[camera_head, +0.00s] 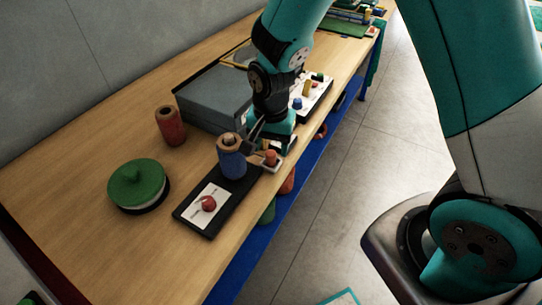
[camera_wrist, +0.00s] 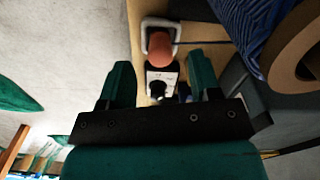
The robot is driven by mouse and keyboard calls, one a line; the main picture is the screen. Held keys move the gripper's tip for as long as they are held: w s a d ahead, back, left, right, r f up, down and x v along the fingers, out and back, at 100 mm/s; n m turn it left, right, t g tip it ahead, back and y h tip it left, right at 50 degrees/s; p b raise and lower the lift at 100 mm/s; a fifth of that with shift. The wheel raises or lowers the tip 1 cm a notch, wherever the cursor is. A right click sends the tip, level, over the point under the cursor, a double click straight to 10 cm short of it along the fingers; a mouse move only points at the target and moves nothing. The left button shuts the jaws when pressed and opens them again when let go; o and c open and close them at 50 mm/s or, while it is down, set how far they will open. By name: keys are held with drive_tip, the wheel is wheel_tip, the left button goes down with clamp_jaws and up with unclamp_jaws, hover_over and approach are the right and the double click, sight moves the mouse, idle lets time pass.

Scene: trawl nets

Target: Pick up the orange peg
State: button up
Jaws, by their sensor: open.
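The orange peg (camera_head: 270,157) stands in a small white-rimmed holder at the front edge of the wooden table. In the wrist view the peg (camera_wrist: 160,52) shows at top centre, in the white-rimmed holder (camera_wrist: 146,38). My gripper (camera_wrist: 161,78) is open and empty, its two green fingers spread apart. The peg appears just beyond the fingertips and roughly in line with the gap between them, not clasped. In the head view my gripper (camera_head: 268,143) is low over the table edge, just behind the peg, with its fingers partly hidden.
A blue spool (camera_head: 231,162) stands left of the peg, close by. A black tray (camera_head: 233,199) with a red-knobbed card lies in front. A grey box (camera_head: 211,97), a red spool (camera_head: 171,126) and a green round lidded thing (camera_head: 137,186) stand farther left. Bare tabletop lies between them.

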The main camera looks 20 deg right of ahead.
sight(271, 152)
drive_tip(key=shift+w+f, duration=0.1)
drive_tip(key=shift+f, duration=1.75)
drive_tip(key=c, duration=1)
drive_tip(key=shift+r, duration=0.15)
wheel_tip(271, 152, up, 20)
drive_tip(key=shift+f, duration=0.1)
drive_tip(key=shift+d+f, duration=0.1)
